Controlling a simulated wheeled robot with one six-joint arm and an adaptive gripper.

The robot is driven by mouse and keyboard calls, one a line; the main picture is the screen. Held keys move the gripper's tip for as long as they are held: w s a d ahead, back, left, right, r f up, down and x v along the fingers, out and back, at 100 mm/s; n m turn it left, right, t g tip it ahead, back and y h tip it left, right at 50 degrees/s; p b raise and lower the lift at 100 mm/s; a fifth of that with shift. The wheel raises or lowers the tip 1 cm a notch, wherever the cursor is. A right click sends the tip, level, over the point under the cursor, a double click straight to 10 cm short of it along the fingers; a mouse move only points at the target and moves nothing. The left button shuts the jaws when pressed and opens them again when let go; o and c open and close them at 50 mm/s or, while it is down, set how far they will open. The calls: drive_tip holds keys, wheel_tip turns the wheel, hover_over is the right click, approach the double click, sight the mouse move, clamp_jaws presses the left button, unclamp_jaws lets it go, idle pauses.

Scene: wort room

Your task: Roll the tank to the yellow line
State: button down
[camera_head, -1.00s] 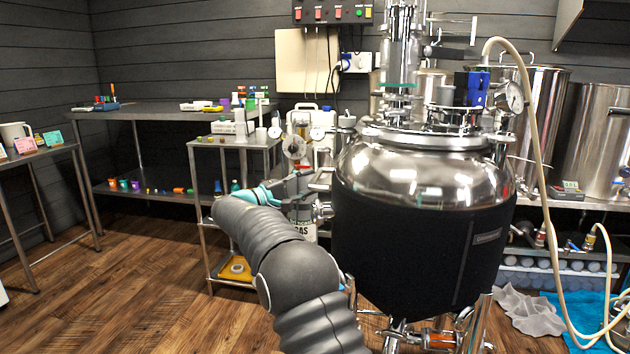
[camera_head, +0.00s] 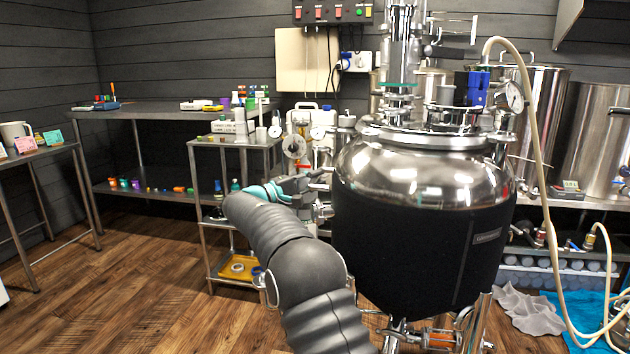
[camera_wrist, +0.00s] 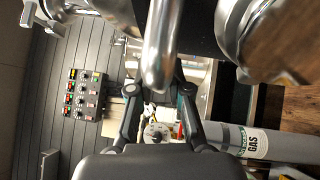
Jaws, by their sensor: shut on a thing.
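The tank (camera_head: 415,240) is a large vessel with a polished steel dome and a black jacket. It stands upright right of centre in the head view, with a steel frame under it. My gripper (camera_head: 305,185) is at the tank's left side, partly hidden behind my grey arm. In the wrist view my gripper (camera_wrist: 160,95) has its fingers on both sides of a shiny steel bar (camera_wrist: 161,45), which seems to be the tank's handle. The exact contact is hard to see. No yellow line on the floor shows in either view.
A steel cart (camera_head: 207,225) and a gas cylinder (camera_wrist: 242,140) stand close behind my gripper. Steel kettles (camera_head: 598,140) and a pale hose (camera_head: 538,160) are at the right, with a grey cloth (camera_head: 528,310) on the floor. The wooden floor (camera_head: 140,290) at left is clear.

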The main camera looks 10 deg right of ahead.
drive_tip(key=shift+a, duration=0.15)
drive_tip(key=shift+w+a+p, duration=0.15)
drive_tip(key=shift+w+a, duration=0.15)
drive_tip(key=shift+a, duration=0.4)
drive_tip(key=shift+w+a+p, duration=0.15)
drive_tip(key=shift+w+a, duration=0.15)
drive_tip(key=shift+a, duration=0.4)
drive_tip(key=c, duration=1.3)
unclamp_jaws()
drive_tip(key=shift+s, duration=0.1)
drive_tip(key=shift+o, duration=1)
drive_tip(key=shift+d, duration=0.4)
drive_tip(key=v, duration=1.2)
